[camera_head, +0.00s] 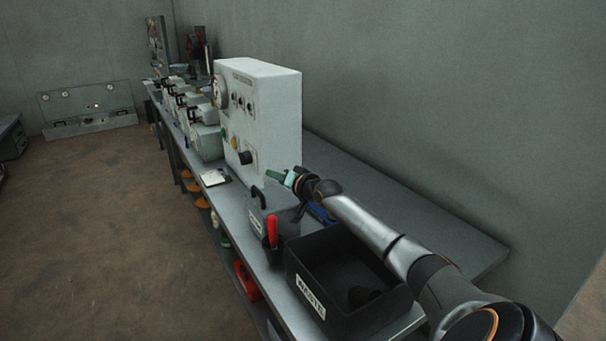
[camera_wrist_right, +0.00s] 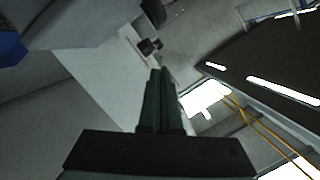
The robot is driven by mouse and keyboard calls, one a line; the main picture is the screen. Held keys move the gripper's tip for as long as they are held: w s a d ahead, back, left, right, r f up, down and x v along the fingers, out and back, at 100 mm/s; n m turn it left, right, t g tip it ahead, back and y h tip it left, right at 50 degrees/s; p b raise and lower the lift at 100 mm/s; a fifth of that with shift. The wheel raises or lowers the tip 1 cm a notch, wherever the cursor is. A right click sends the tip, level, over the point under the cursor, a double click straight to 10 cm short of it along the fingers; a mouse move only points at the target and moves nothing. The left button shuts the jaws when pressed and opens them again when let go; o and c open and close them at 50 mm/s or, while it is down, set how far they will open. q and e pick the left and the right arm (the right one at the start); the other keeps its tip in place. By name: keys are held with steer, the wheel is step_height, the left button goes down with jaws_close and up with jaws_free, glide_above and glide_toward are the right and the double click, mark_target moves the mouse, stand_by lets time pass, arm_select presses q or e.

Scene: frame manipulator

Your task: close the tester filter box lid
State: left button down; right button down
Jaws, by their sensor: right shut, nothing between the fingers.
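The tester (camera_head: 262,120) is a tall white machine with a gauge, knobs and buttons, standing on the long bench. A grey box (camera_head: 284,213) with a black handle and a red-handled part stands in front of it; I cannot tell if this is the filter box or how its lid stands. My right gripper (camera_head: 273,175) reaches in from the right, its green fingers beside the tester's lower front, above and behind the grey box. In the right wrist view the green fingers (camera_wrist_right: 158,75) are together and empty. My left gripper is not in view.
A black open bin (camera_head: 296,267) labelled WASTE stands at the bench's near end, with something dark inside. A small device (camera_head: 214,177) lies on the bench left of the tester. More machines line the bench farther back. The bench right of the tester is mostly clear.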

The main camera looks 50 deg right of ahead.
steer(key=v, duration=0.9)
steer(key=shift+s+a+p, duration=0.25)
steer(key=shift+a+p, duration=0.05)
steer(key=shift+a, duration=0.05)
